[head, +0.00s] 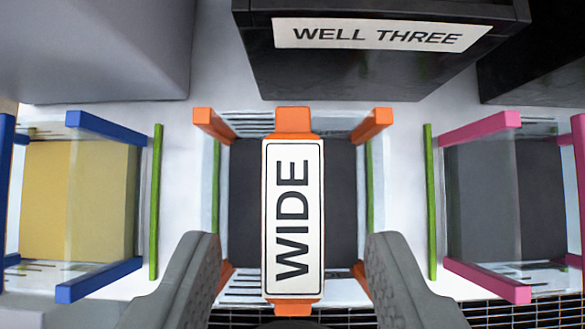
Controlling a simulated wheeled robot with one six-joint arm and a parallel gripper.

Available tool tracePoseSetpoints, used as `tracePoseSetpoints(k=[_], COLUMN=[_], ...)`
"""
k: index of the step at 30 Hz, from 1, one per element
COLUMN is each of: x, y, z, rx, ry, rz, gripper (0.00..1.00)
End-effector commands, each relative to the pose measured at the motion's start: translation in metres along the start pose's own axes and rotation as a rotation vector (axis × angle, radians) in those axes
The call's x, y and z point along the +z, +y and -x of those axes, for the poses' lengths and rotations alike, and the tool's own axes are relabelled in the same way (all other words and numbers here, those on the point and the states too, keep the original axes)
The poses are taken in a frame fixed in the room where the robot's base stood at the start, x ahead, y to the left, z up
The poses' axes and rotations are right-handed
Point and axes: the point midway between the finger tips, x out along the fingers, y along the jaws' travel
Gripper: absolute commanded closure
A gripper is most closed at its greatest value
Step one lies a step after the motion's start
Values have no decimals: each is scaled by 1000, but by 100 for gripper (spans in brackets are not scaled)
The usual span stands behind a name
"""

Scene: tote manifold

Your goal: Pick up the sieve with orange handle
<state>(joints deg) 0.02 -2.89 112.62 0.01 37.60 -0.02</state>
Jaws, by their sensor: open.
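The sieve with orange handle (293,121) stands in the middle of the view. A white label reading "WIDE" (292,220) covers most of its handle bar. Orange corner posts stick out around a dark inner area, with clear walls and green strips at the sides. My gripper (292,245) is open, with one grey finger on each side of the labelled bar near its lower half. Both fingers look apart from the bar. Their depth relative to it is hard to tell.
A blue-framed unit with a yellow inside (105,125) stands at left, a pink-framed one (483,129) at right. A black box labelled "WELL THREE" (345,75) stands behind. A grey block (100,50) is upper left. Dark grating (510,312) runs along the lower right.

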Motion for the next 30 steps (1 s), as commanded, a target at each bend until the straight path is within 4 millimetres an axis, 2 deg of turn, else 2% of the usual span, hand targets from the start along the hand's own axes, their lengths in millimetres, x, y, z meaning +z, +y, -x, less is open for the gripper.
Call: tracePoseSetpoints(k=[10,19,27,30], x=[-1,-4,-4,-4], y=[0,0,0,0], z=[-20,-57,-61,-61], rx=[0,0,0,0], ry=[-1,-2,1,1], rz=[0,0,0,0], gripper=[55,55,55,74])
